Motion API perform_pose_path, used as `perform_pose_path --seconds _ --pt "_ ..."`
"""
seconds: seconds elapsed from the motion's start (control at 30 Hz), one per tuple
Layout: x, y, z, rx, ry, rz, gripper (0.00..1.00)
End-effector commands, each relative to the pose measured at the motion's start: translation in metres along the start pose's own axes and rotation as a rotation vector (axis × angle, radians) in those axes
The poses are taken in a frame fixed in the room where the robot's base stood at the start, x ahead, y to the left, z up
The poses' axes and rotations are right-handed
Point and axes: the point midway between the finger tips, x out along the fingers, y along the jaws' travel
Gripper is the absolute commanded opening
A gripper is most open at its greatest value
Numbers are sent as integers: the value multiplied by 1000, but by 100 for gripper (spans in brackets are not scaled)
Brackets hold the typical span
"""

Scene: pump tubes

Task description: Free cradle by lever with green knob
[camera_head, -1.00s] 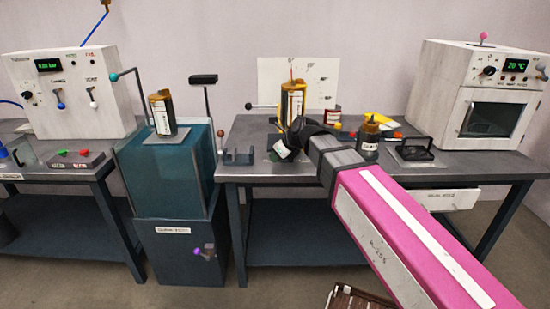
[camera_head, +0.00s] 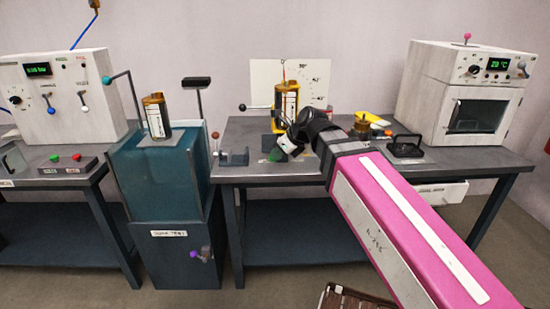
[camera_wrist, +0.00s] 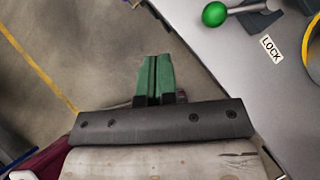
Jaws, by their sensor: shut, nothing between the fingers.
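The green knob (camera_wrist: 214,14) is at the top of the wrist view, on a grey lever rod running right, near the table edge. A LOCK label (camera_wrist: 271,48) lies on the table below it. My gripper (camera_wrist: 155,58) has green fingers, shut and empty, left of and below the knob in that picture, apart from it. In the head view my gripper (camera_head: 275,156) is at the table's front, below an amber cylinder (camera_head: 287,102) standing in front of a white scale board. The green knob cannot be made out there. The cradle's hold on the cylinder is unclear.
A black-knobbed lever (camera_head: 243,107) and a red-brown knob (camera_head: 215,135) are left of the cylinder. A teal cabinet (camera_head: 160,190) with another amber cylinder stands left. A white oven (camera_head: 465,95) is at the right. Table space near the LOCK label is clear.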

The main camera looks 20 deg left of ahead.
Motion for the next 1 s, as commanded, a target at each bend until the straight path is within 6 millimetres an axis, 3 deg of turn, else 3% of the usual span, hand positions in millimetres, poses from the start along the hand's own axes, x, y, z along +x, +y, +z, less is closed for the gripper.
perform_pose_path --seconds 0.2,0.5,0.67,0.8,1.0 --pt "-26 13 2 -2 0 0 0" --pt "-33 11 3 -6 -1 30 0" --pt "-19 -22 -6 -46 -36 166 0" --pt "-8 -64 -22 -113 -142 330 0" --pt "-8 -126 -51 -225 -383 492 0"
